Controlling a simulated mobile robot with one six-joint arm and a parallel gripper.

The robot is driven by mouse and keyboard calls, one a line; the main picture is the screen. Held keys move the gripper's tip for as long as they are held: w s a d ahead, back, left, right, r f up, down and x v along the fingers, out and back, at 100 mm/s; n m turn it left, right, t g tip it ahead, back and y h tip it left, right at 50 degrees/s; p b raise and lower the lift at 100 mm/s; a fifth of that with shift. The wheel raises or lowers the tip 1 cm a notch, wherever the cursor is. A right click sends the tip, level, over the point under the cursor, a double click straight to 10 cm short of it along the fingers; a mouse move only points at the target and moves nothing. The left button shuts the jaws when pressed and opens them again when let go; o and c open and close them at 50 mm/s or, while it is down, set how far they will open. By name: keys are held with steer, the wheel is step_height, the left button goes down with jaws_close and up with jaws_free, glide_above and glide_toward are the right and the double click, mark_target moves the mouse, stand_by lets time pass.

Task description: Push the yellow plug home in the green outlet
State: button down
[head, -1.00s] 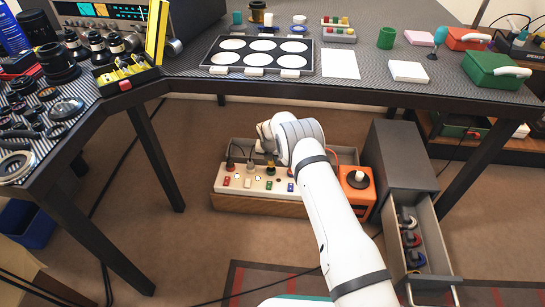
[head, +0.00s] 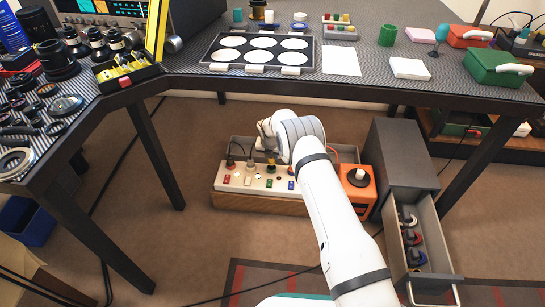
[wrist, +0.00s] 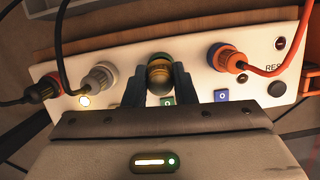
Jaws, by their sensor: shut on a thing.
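The yellow plug (wrist: 160,76) stands at the green outlet (wrist: 160,57) on the white power strip (wrist: 200,88), the green rim showing just behind it. Whether the plug is fully seated I cannot tell. My gripper (wrist: 161,84) is shut on the plug, one dark finger on each side. In the head view the strip (head: 236,185) lies under the desk, and my arm hides part of its right side. The plug shows there as a small yellow spot (head: 271,162).
An orange-red plug (wrist: 229,60) sits in the blue outlet to the right. An orange box (head: 357,188) and a grey cabinet with an open drawer (head: 440,262) stand right of the strip.

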mark_target(272, 161)
steer(key=shift+f+b, duration=1.45)
steer(key=shift+f, duration=0.25)
stand_by(1.0)
steer(key=c, duration=1.1)
jaws_free()
steer(key=p+v, duration=0.3)
steer(key=v, duration=0.5)
steer(key=shift+p, duration=0.3)
steer(key=shift+f, duration=0.1)
